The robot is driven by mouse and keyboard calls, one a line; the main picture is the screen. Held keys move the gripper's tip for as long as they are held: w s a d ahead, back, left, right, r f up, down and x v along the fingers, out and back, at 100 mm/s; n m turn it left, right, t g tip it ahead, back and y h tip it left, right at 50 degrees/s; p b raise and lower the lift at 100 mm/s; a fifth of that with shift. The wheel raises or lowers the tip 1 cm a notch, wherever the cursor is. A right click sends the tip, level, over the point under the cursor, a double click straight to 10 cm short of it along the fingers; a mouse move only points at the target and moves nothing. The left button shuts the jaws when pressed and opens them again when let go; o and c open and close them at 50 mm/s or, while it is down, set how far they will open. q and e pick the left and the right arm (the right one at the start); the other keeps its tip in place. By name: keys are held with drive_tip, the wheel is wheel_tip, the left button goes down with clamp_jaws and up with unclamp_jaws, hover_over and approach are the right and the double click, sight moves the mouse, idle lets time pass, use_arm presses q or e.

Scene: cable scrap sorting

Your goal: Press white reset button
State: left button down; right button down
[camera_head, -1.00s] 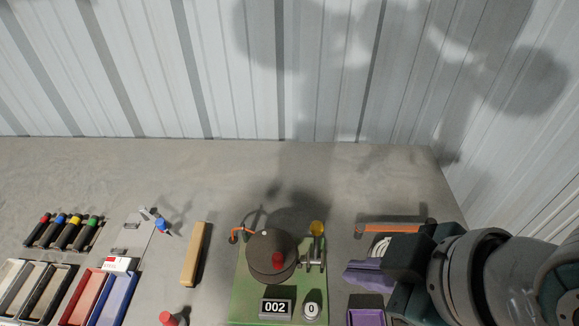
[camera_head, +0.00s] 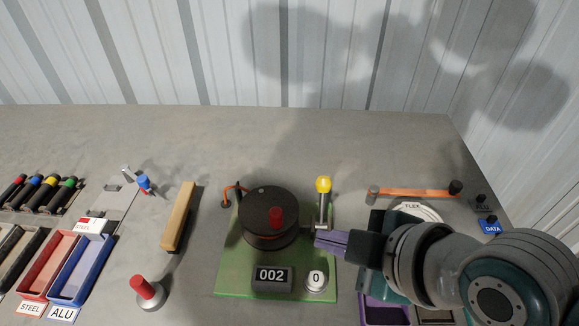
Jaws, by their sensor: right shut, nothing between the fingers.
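The white reset button (camera_head: 316,281), marked 0, sits at the front right corner of the green board (camera_head: 232,275). Beside it, to its left, is the black counter (camera_head: 272,278) reading 002. My right gripper (camera_head: 318,240) reaches in from the right with its purple fingers shut and empty. Its tips are just behind the button in the picture, close to the foot of the yellow-knobbed lever (camera_head: 323,186). I cannot tell whether the fingers touch anything. My left gripper is out of view.
A dark round drum (camera_head: 268,212) with a red knob stands on the board. A wooden bar (camera_head: 178,216) and a red-topped post (camera_head: 146,291) are to its left. Red (camera_head: 31,292) and blue (camera_head: 106,254) trays lie further left. An orange-handled tool (camera_head: 415,193) lies behind my right arm.

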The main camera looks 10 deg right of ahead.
sight(323, 282)
wheel_tip(323, 282, down, 8)
drive_tip(key=b, duration=0.8)
drive_tip(key=shift+f, duration=0.4)
drive_tip(key=shift+b, duration=0.3)
idle(1.0)
drive_tip(key=shift+f, duration=0.45)
drive_tip(key=shift+f+b, duration=0.45)
drive_tip(key=shift+b, duration=0.05)
idle(0.5)
drive_tip(key=shift+r, duration=0.1)
drive_tip(key=shift+r+p, duration=0.8)
drive_tip(key=shift+p, duration=0.25)
drive_tip(key=shift+r, duration=0.1)
